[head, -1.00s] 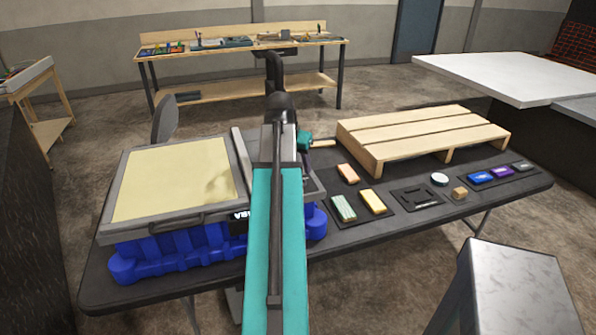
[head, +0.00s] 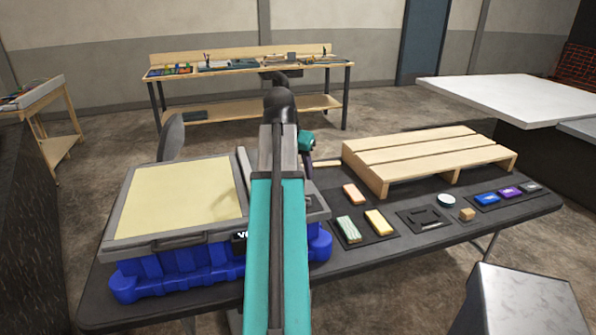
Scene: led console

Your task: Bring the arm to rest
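My arm, with its long teal link, runs up the middle of the head view to a dark elbow. A small teal part of my arm shows just right of that elbow, above the table. My gripper's fingers cannot be made out; they seem hidden behind my own arm. I see nothing held. Left of the arm, a grey-framed case with a pale yellow panel (head: 180,197) rests on a blue base (head: 180,268) on the dark table (head: 380,262).
A wooden pallet (head: 430,157) lies at the table's back right. In front are an orange block (head: 353,193), a green block (head: 348,228), a yellow block (head: 378,222), a black tray (head: 405,218) and a round white-topped piece (head: 446,200). A grey stand (head: 525,300) is at front right.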

